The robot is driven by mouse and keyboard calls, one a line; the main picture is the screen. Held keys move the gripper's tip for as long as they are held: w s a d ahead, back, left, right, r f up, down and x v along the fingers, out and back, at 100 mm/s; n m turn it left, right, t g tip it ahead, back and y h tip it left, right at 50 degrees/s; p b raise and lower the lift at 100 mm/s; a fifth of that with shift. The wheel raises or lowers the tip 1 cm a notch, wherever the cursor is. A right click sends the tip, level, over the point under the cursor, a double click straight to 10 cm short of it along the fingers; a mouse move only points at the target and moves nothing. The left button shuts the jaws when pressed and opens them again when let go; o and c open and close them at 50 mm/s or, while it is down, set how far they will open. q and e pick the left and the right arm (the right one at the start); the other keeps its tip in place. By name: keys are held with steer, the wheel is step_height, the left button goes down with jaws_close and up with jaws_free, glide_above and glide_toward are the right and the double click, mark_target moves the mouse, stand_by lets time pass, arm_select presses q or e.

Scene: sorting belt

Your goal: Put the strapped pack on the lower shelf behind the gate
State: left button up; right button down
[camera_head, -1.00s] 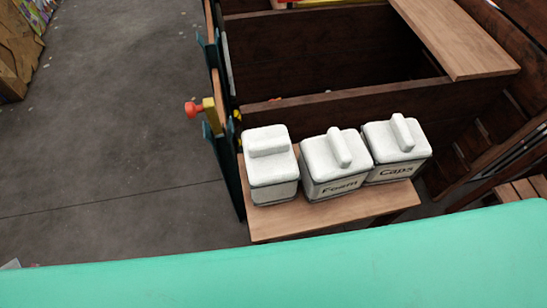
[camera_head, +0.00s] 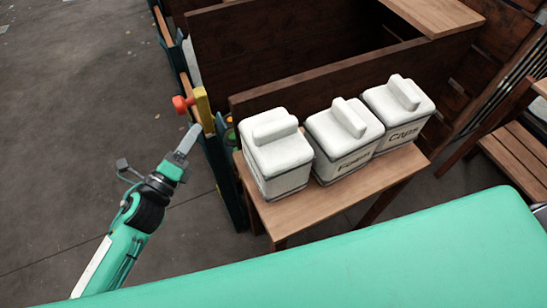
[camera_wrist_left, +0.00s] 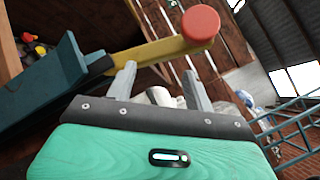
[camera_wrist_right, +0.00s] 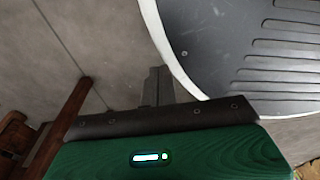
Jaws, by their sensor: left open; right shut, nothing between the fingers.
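A yellow bar (camera_head: 203,108) with a red knob (camera_head: 182,105) sits on the dark teal gate-like panel (camera_head: 225,185) at the left side of the wooden structure. My left gripper (camera_head: 188,140) is open, just below the knob in the head view. In the left wrist view, the yellow bar (camera_wrist_left: 155,52) and red knob (camera_wrist_left: 201,23) lie just beyond the open, empty fingers (camera_wrist_left: 160,88). Contact is not visible. My right gripper (camera_wrist_right: 158,86) is shut and empty, seen only in its wrist view. I cannot make out the strapped pack or the lower shelf.
Three white lidded canisters (camera_head: 343,128) stand on a small wooden table (camera_head: 300,218) right of the panel; one reads "Caps". Dark wooden boards (camera_head: 290,45) rise behind them. A slatted wooden bench (camera_head: 517,152) is at right. The floor at left is clear.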

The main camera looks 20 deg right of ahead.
arm_select(q)
steer(key=s+d+r+m+g+h, duration=0.1)
steer(key=s+d+m+g+h, duration=0.2)
steer(key=m, duration=0.4)
steer(key=m+g+h, duration=0.3)
steer(key=m+g, duration=0.5)
steer(key=m, duration=0.4)
glide_toward(269, 130)
steer(key=d+p, duration=0.1)
steer(key=w+d, duration=0.1)
steer(key=d, duration=0.1)
steer(key=w+d+p, duration=0.1)
steer(key=shift+d+f+p, duration=0.1)
steer(key=shift+d+p, duration=0.2)
steer(key=shift+p, duration=0.05)
steer(key=p+x, duration=0.2)
steer(key=x, duration=0.2)
steer(key=shift+d, duration=0.75)
arm_select(e)
steer(key=s+r, duration=0.2)
steer(key=s, duration=0.4)
steer(key=shift+s+d+g, duration=0.15)
steer(key=shift+d+g, duration=0.15)
steer(key=shift+d, duration=0.15)
arm_select(q)
steer(key=shift+a, duration=0.1)
jaws_close()
